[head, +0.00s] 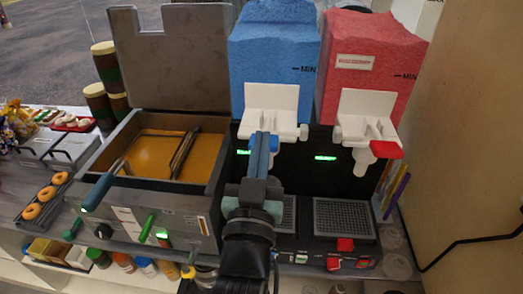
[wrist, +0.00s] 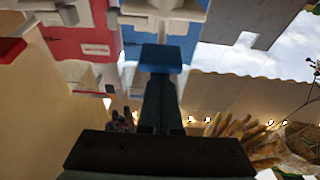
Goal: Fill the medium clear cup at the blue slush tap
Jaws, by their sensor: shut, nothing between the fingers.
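The blue slush tank (head: 272,62) stands at the back, with its white tap (head: 285,118) on the front. My gripper (head: 262,140) is shut and empty, its fingers reaching up to the tap. In the wrist view the closed fingers (wrist: 159,85) end at the blue tap lever (wrist: 160,58), touching it or very close. The drip grille (head: 289,212) under the blue tap is partly hidden behind my arm. I cannot make out a cup there. Clear round cups (head: 397,266) show faintly at the lower right; I cannot tell their size.
A red slush tank (head: 370,65) with a red lever (head: 388,149) stands to the right, above an empty grille (head: 343,218). An open-lidded fryer (head: 160,155) with handles sits left. Doughnuts (head: 46,193) lie farther left. A beige wall (head: 465,130) bounds the right side.

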